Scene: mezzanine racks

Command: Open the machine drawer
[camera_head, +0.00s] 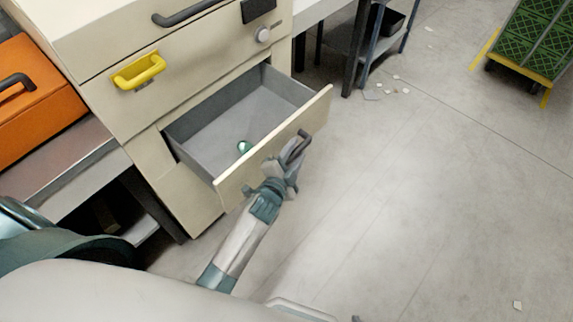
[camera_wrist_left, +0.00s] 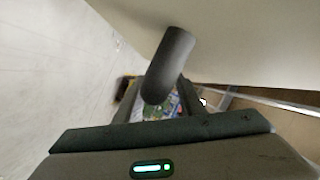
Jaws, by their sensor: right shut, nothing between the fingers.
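The machine drawer (camera_head: 230,120) is pulled well out of the cream machine cabinet (camera_head: 190,60), and its grey inside shows. A small green and white round object (camera_head: 243,147) lies in it. The drawer's dark bar handle (camera_head: 299,143) is on the front panel (camera_head: 318,117). My left gripper (camera_head: 293,156) is at this handle, outside the front panel. In the left wrist view the dark handle (camera_wrist_left: 168,66) stands between the fingers, which appear shut on it; the contact is partly hidden. My right gripper is not in view.
A yellow handle (camera_head: 138,71) marks another front above the open drawer. An orange case (camera_head: 35,98) sits on a bench at left. Dark-legged shelving (camera_head: 360,45) stands behind. A cart with green crates (camera_head: 530,45) is far right. The floor at right is mostly clear.

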